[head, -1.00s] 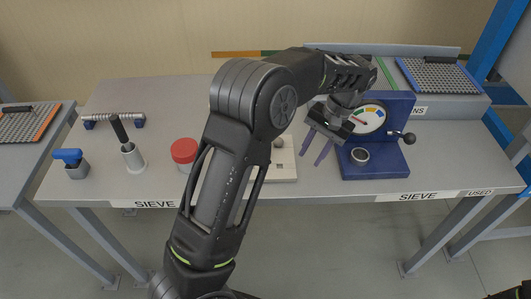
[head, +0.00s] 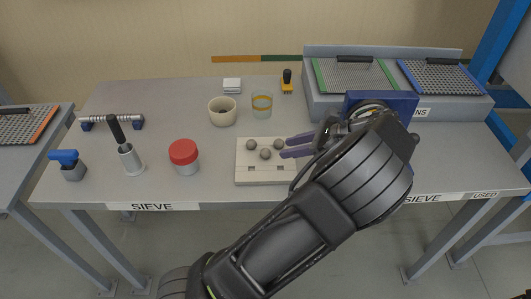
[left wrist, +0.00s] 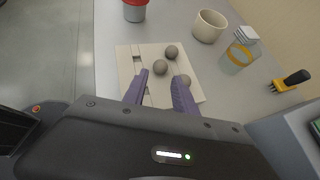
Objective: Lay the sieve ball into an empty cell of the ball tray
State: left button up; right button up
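The white ball tray (head: 243,177) lies near the table's front edge, with three grey balls in view on it: a left ball (head: 251,145), a middle one (head: 265,154) and a right one (head: 278,144). I cannot tell which is the sieve ball. My left gripper (head: 284,148) points left over the tray's right part, its purple fingers apart. In the left wrist view the fingers (left wrist: 161,76) stand apart over the tray (left wrist: 124,62), nothing visibly held between them. One ball (left wrist: 185,80) is close to the right fingertip. My right gripper is not in view.
A red-lidded jar (head: 184,155) stands left of the tray. A cream cup (head: 222,112) and a yellow-banded glass (head: 262,106) stand behind it. The blue gauge stand (head: 398,101) is mostly hidden by my left arm. Sieves (head: 352,77) lie at the back right.

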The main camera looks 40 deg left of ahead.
aim_at(269, 152)
pick_arm(q)
jog(key=shift+x, duration=1.3)
jog(key=shift+p+x, duration=0.85)
jog(key=shift+x, duration=1.8)
grip_shut()
